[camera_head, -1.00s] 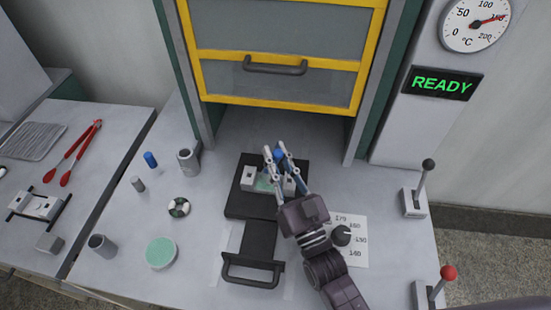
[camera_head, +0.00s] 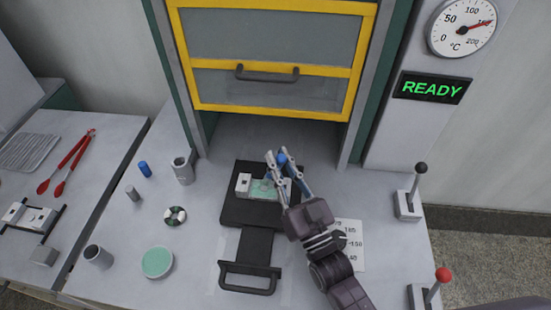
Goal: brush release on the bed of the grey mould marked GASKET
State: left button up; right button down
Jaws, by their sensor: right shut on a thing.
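The grey mould (camera_head: 243,184) sits on a black sliding tray (camera_head: 250,212) in front of the press opening. Its flat bed (camera_head: 261,189) looks pale green, with a grey block at the left end; any marking is too small to read. My right gripper (camera_head: 279,160) is over the mould's right part, shut on a brush with a blue handle (camera_head: 282,157). The bristles are mostly hidden, and I cannot tell whether they touch the bed. The mould's right end is partly hidden by the fingers. My left gripper is not in view.
A green-topped round dish (camera_head: 157,262), grey cups (camera_head: 182,171), a blue cylinder (camera_head: 145,169) and a ring (camera_head: 175,216) stand left of the tray. Red tongs (camera_head: 67,162) and another grey mould (camera_head: 30,216) lie on the left table. Levers (camera_head: 410,196) stand at right.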

jog(key=shift+s+d+f, duration=0.1)
jog(key=shift+s+d, duration=0.1)
jog(key=shift+d, duration=0.7)
jog(key=shift+a, duration=0.1)
jog(key=shift+w+a, duration=0.2)
jog(key=shift+a, duration=0.7)
jog(key=shift+w+a, duration=0.2)
jog(key=shift+a, duration=0.7)
jog(key=shift+d, duration=0.15)
